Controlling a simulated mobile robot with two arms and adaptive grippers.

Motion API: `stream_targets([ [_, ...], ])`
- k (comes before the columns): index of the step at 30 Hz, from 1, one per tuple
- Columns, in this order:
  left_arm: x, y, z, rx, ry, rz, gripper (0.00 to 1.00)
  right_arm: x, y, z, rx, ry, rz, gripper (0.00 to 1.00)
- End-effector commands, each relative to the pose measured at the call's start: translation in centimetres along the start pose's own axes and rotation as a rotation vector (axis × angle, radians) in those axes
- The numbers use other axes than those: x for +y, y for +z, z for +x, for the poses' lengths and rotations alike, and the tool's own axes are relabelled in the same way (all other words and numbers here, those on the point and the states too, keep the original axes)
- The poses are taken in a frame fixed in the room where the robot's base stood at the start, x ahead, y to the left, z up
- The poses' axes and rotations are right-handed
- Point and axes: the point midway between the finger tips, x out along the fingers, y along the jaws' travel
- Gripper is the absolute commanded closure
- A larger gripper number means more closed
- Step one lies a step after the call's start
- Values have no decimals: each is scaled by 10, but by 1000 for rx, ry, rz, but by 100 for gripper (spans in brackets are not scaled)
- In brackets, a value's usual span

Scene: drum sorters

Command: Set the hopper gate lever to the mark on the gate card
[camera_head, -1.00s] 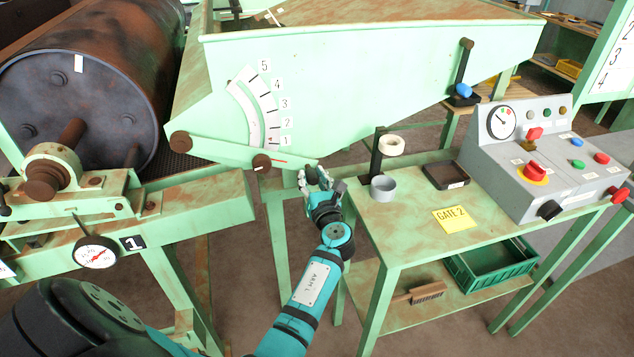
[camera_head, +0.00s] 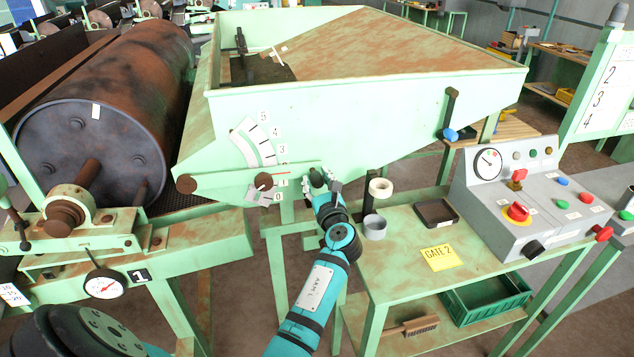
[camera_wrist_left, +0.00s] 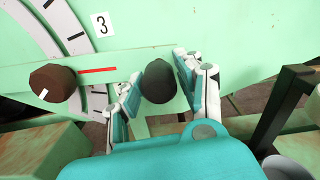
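The hopper gate lever (camera_head: 225,185) is a green bar pivoted at its left end, with a short red pointer line, lying across the low part of the numbered scale (camera_head: 252,142). The bar covers the 2 label; 3 shows just above it. In the left wrist view the red line (camera_wrist_left: 98,71) sits below the 3. My left gripper (camera_head: 320,180) is at the lever's right end, its fingers closed on either side of the dark knob (camera_wrist_left: 158,81). The yellow gate card (camera_head: 440,257) on the bench reads "GATE 2". My right gripper is not in view.
The green bench holds a grey cup (camera_head: 374,227), a white ring (camera_head: 381,188) on a dark post, a black tray (camera_head: 436,213) and a grey control panel (camera_head: 530,205). A rusty drum (camera_head: 110,110) is at the left. The hopper wall (camera_head: 370,125) rises behind my gripper.

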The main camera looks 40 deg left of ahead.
Motion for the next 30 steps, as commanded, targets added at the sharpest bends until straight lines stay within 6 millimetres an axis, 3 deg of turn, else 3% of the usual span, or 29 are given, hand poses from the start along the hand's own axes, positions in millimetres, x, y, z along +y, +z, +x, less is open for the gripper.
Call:
stream_targets([
  [3, 0, 0, 0, 1, 1, 1, 46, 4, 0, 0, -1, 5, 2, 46],
  [13, 0, -2, -5, 3, 1, 1, 46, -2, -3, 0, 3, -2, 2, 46],
  [24, 0, -2, -62, 4, 0, 2, 46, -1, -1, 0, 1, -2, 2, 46],
  [30, 0, -1, -75, 2, 1, 2, 46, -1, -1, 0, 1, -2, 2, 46],
])
